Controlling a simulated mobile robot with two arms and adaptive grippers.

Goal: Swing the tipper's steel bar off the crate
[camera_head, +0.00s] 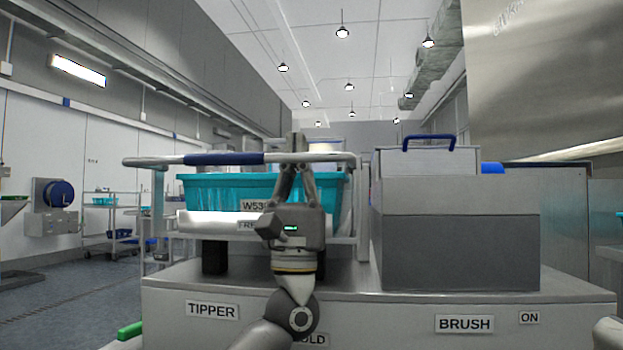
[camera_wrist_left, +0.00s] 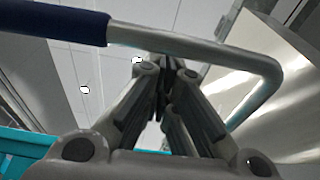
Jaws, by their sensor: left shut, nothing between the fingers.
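The tipper's steel bar (camera_head: 150,161) lies level across the front of the teal crate (camera_head: 222,190), at about its rim height. It has a blue sleeve (camera_head: 224,159), and both bar (camera_wrist_left: 225,52) and sleeve (camera_wrist_left: 55,20) show in the left wrist view. The crate sits on the tipper's white ledge (camera_head: 205,225); its corner shows in the wrist view (camera_wrist_left: 22,142). My left gripper (camera_head: 298,142) points up at the bar, right of the sleeve, fingers shut and empty. In the wrist view its fingertips (camera_wrist_left: 165,66) overlap the bar; I cannot tell whether they touch it. My right gripper is out of view.
A grey brush housing (camera_head: 460,245) with a blue handle (camera_head: 428,138) stands close on the right. The steel counter (camera_head: 380,310) carries TIPPER and BRUSH labels. Open floor (camera_head: 85,305) lies to the left, with a trolley (camera_head: 108,215) farther back.

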